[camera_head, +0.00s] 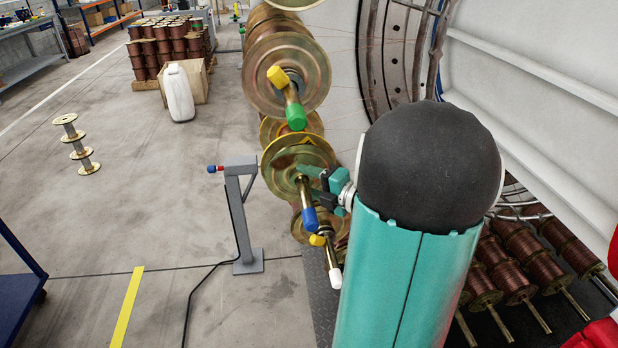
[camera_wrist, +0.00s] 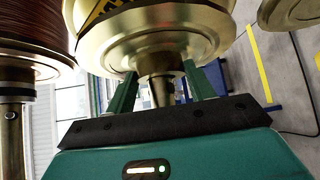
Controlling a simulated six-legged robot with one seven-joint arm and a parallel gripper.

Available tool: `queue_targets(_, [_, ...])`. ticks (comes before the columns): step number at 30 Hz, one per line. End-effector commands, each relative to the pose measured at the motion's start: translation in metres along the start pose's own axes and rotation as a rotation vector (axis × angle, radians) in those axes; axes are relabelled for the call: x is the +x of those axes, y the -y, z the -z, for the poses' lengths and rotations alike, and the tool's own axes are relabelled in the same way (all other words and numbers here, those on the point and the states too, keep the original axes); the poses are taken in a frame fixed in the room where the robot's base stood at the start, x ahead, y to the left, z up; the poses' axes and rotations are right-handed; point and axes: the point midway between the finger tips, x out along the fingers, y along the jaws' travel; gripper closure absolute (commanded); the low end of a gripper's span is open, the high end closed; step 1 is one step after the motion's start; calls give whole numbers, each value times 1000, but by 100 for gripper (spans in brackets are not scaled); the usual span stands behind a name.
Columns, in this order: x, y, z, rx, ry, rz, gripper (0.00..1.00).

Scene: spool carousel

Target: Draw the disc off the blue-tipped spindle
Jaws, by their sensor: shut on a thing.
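The blue-tipped spindle (camera_head: 304,195) slants down and toward me at the middle of the head view, its blue end (camera_head: 310,218) free. A gold disc (camera_head: 280,160) sits around its upper part. My gripper (camera_head: 309,173) reaches in from the right and is shut on the disc near its hub. In the wrist view the gold disc (camera_wrist: 150,48) fills the top middle, with part of a yellow-black mark on it. My two green fingers (camera_wrist: 161,70) stand on either side below it, with a short metal shaft between them. The exact finger contact is hidden.
A spindle with yellow and green ends (camera_head: 291,95) and its large disc stand just above. A white-tipped spindle (camera_head: 333,262) is below. A grey stand (camera_head: 241,210) with a red-and-blue tip is left. Copper spools (camera_head: 520,245) lie lower right. Floor at left is mostly clear.

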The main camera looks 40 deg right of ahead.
Motion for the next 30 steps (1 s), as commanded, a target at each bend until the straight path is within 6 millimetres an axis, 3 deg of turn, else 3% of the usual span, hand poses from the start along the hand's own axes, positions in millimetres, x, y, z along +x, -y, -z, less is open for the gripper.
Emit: queue_targets(30, [-41,-3,40,-1,0,-3,88])
